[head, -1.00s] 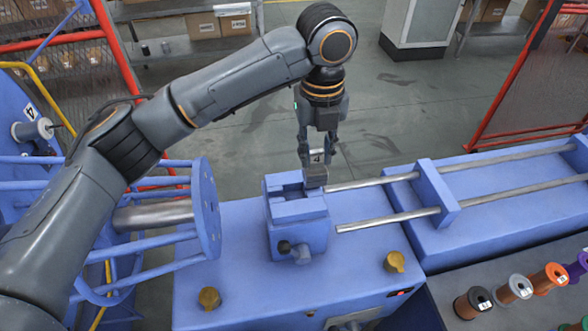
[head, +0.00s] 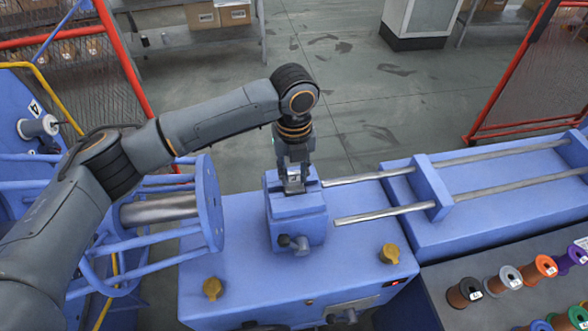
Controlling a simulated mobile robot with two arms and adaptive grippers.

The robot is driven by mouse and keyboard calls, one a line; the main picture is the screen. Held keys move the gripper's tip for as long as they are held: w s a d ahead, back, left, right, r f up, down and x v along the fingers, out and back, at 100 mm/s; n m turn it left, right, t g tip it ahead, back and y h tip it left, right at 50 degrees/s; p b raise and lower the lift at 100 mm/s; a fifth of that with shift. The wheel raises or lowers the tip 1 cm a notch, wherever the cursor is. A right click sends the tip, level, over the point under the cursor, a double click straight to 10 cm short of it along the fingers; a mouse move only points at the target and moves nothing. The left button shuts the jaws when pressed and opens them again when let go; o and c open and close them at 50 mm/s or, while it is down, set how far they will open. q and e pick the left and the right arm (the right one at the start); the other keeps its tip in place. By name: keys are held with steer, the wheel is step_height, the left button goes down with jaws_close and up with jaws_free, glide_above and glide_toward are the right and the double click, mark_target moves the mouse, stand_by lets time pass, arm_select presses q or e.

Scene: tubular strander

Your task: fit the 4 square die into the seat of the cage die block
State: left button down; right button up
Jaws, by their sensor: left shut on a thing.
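The cage die block (head: 297,228) is a blue block with a slot in its top, standing on the blue machine bed in the head view. My left gripper (head: 294,186) points down right over the block's top. It is shut on the grey 4 square die (head: 294,186), which is at the block's seat, with its lower part hidden by the block's front wall. I cannot tell whether the die rests fully in the seat. The gripper fingers hide part of the die. My right gripper is not in view.
A blue cage disc (head: 208,206) stands left of the block. Two steel rods (head: 385,214) run to the right of it. Brass knobs (head: 389,253) sit on the bed. Coloured spools (head: 464,293) stand at the lower right. A black-knobbed lever (head: 284,241) is on the block's front.

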arm_select(q)
steer(key=c, duration=1.1)
jaws_free()
steer(key=shift+f, duration=0.1)
steer(key=shift+o, duration=0.2)
step_height(320, 180, up, 12)
steer(key=b, duration=0.3)
steer(key=shift+s, duration=0.1)
